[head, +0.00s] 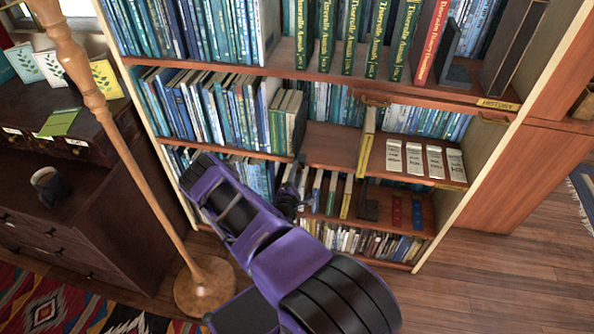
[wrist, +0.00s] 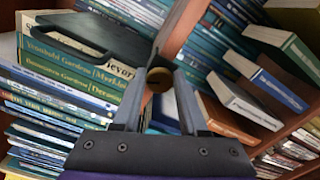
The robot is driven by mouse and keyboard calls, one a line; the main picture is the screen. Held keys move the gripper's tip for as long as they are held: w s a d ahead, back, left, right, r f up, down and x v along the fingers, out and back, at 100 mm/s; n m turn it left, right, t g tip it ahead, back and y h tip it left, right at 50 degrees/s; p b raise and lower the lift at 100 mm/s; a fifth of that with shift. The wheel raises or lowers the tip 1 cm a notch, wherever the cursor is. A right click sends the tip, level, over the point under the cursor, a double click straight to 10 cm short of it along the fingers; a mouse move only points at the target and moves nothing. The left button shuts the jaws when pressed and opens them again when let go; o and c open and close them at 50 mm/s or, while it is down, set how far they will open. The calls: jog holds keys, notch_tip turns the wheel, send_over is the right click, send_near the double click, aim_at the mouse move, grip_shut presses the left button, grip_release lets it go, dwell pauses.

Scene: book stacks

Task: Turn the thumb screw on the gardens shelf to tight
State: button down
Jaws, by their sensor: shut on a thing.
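In the wrist view, the brass-brown thumb screw (wrist: 159,79) shows its round end between the tips of my gripper (wrist: 160,84). The two grey fingers lean in towards each other and are shut on it. The screw is at the end of a narrow grey-brown upright edge, between rows of books. I cannot make out the screw there.
A wooden lamp pole (head: 140,150) stands left of my arm, beside a dark cabinet (head: 110,215). White labels (head: 415,160) lie on the middle shelf at right. A black plate-like piece (wrist: 90,32) rests above the green books.

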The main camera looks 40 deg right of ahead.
jog(key=shift+f+m, duration=0.1)
jog(key=shift+m, duration=2.1)
jog(key=shift+c, duration=2.4)
grip_release()
jog(key=v, duration=1.7)
jog(key=shift+s, duration=0.2)
jog(key=shift+w+a, duration=0.1)
jog(key=shift+a, duration=0.05)
